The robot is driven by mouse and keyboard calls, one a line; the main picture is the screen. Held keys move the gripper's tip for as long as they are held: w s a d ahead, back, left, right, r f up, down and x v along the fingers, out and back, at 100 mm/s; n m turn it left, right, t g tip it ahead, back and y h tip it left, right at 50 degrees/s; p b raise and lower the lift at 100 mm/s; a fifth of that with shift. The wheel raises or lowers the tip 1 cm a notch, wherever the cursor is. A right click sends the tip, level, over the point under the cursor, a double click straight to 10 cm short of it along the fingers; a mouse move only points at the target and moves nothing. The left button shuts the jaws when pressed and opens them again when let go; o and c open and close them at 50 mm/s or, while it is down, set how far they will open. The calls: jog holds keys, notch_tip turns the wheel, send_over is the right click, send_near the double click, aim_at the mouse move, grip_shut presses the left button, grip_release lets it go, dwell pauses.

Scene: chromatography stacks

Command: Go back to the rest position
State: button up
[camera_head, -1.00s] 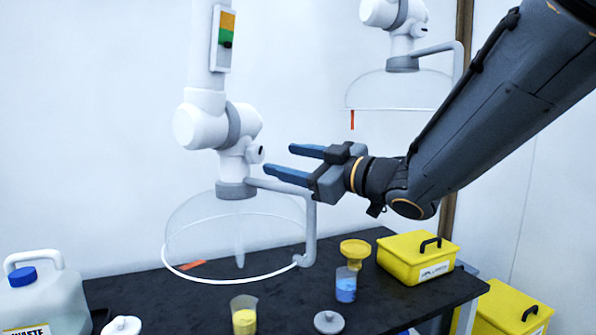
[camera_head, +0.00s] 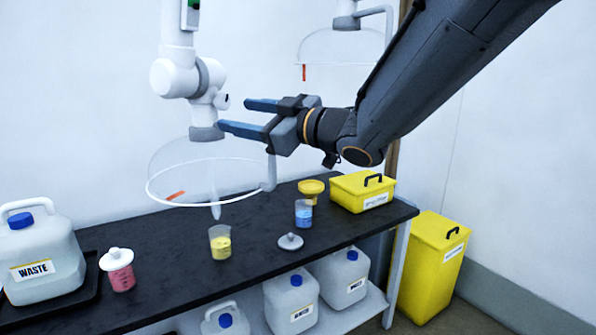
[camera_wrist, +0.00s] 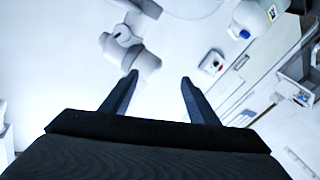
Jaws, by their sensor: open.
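My gripper (camera_head: 232,115) is open and empty, raised above the black bench (camera_head: 150,265) and pointing left. Its two blue fingers stand apart, and the wrist view also shows them spread (camera_wrist: 158,80) with nothing between them. In the head view the fingers overlap the extraction arm and hood area. My arm reaches in from the upper right. The wrist view shows a white jointed arm (camera_wrist: 135,52) beyond the left finger.
A clear extraction hood (camera_head: 190,165) hangs over the bench; a second hood (camera_head: 335,45) is behind.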

jog(key=w+d+f+m+t+h, duration=0.2)
jog(key=w+d+f+m+h, duration=0.45)
jog(key=d+f, duration=0.4)
jog(key=s+d+f+m+g+h, duration=0.1)
jog(key=s+d+f+m+h, duration=0.15)
jog(key=d+f, duration=0.25)
jog(key=s+d+f+m+g+h, duration=0.1)
jog(key=d+f+h, duration=0.3)
jog(key=d+f, duration=0.2)
jog(key=s+d+f+m+g, duration=0.2)
jog(key=s+f+g, duration=0.1)
jog(key=s, duration=0.4)
jog(key=s+d+f+m+g+h, duration=0.1)
jog(key=s+d+f+m+g, duration=0.1)
jog(key=s+f, duration=0.4)
jog(key=s+d+f+m+g+h, duration=0.1)
jog(key=s+d+f+g, duration=0.3)
jog(key=s, duration=0.6)
jog(key=shift+s+d+f+m+g, duration=0.2)
jog(key=shift+f+m+g, duration=0.1)
jog(key=shift+m+g, duration=0.2)
